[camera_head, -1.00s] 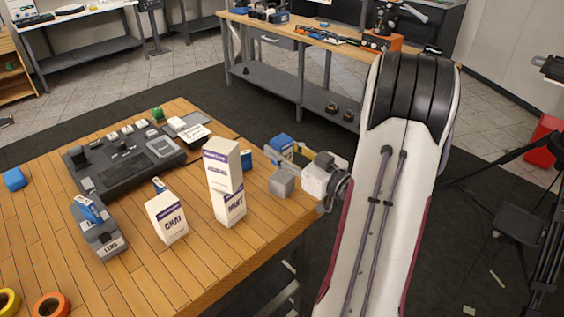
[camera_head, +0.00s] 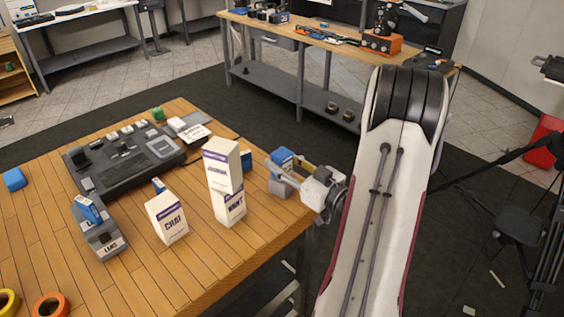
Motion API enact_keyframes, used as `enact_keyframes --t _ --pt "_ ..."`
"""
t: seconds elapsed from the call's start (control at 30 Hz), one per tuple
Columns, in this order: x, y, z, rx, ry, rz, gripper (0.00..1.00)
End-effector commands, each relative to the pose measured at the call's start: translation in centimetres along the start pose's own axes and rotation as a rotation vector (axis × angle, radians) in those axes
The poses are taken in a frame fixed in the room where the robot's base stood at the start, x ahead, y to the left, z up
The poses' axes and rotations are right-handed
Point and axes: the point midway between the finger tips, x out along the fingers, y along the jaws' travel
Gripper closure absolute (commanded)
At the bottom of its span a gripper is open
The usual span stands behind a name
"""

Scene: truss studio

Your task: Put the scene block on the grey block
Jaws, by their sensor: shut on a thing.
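My gripper (camera_head: 284,169) is at the right side of the wooden table, shut on a blue block with a pale marking (camera_head: 281,156). This looks like the scene block, but its marking is too small to read. The grey block (camera_head: 278,188) sits on the table near its right edge, just below the held block in the picture. A gripper finger hides the grey block's upper part. I cannot tell whether the two blocks touch.
A white carton (camera_head: 222,165) stands stacked on another carton (camera_head: 229,205) left of the grey block. A second blue item (camera_head: 246,160) shows behind them. A chai carton (camera_head: 166,218), a grey device (camera_head: 102,238) and a dark console (camera_head: 125,155) stand farther left.

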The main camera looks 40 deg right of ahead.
Motion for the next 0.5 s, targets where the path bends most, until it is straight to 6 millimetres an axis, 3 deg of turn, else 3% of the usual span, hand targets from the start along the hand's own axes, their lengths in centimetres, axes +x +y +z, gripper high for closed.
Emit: enact_keyframes --t 0.5 --pt "0.01 0.01 0.43 -0.001 0.001 0.0 0.91"
